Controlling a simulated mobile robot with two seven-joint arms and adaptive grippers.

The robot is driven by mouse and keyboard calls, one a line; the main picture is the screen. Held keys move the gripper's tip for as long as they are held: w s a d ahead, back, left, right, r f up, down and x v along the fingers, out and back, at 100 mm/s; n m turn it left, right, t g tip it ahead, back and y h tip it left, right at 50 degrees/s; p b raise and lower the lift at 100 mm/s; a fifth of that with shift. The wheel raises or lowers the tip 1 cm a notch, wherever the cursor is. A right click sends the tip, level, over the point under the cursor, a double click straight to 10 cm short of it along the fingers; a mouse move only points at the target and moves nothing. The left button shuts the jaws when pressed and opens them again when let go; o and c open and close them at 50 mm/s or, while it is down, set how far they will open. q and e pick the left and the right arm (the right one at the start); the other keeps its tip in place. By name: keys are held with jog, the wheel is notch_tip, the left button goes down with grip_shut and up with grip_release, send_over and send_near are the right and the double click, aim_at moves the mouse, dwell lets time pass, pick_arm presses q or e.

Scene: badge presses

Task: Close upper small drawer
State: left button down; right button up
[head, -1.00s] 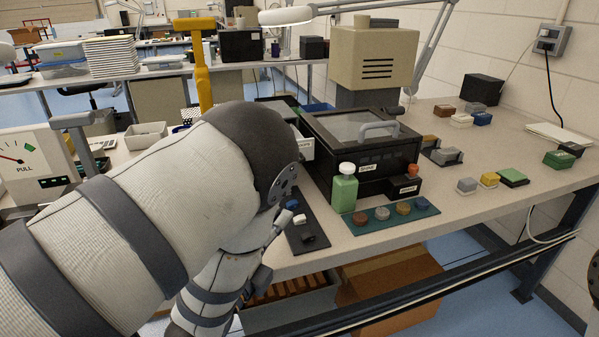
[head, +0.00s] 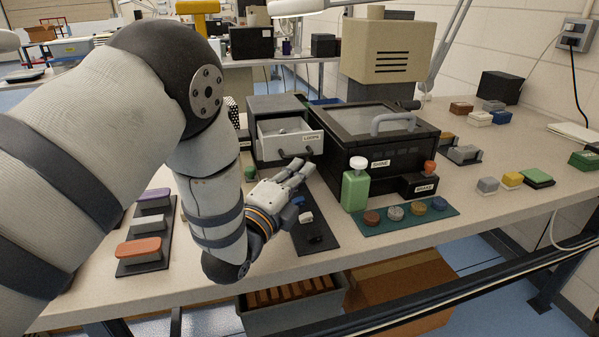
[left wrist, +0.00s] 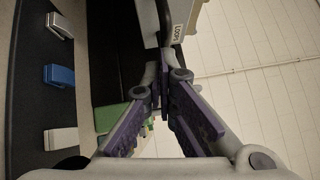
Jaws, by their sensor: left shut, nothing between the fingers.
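A small grey drawer cabinet (head: 272,104) stands on the bench, left of the black press. Its upper small drawer (head: 275,146), light grey with a white label reading about "LOOPS", is pulled out, with some grey items inside. The label also shows at the top of the left wrist view (left wrist: 178,33). My left gripper (head: 303,170) is shut and empty, just in front of and below the drawer front; contact cannot be told. In the left wrist view its purple-padded fingers (left wrist: 166,82) converge below the label. My right gripper is not in view.
The black press (head: 372,127) with a grey handle stands right of the cabinet. A green bottle (head: 355,190) stands close to the right of my gripper. A dark strip (head: 313,228) with small parts lies below it. Stamps with coloured tops (head: 140,248) stand left of my forearm.

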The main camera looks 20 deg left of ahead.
aim_at(285, 149)
pick_arm(q)
jog(key=w+a+b, duration=0.1)
jog(key=w+a, duration=0.1)
jog(key=w, duration=0.1)
jog(key=w+a+b, duration=0.1)
jog(key=w+a, duration=0.1)
jog(key=w, duration=0.1)
jog(key=w+a+b, duration=0.1)
jog(key=w+a, duration=0.1)
jog(key=w, duration=0.1)
jog(key=shift+w+a+f, duration=0.25)
jog(key=shift+w+f, duration=0.05)
jog(key=shift+f, duration=0.05)
jog(key=shift+w+a+r, duration=0.15)
jog(key=shift+w+a, duration=0.05)
jog(key=shift+w, duration=0.1)
jog(key=shift+w+a+r, duration=0.1)
jog(key=shift+r, duration=0.25)
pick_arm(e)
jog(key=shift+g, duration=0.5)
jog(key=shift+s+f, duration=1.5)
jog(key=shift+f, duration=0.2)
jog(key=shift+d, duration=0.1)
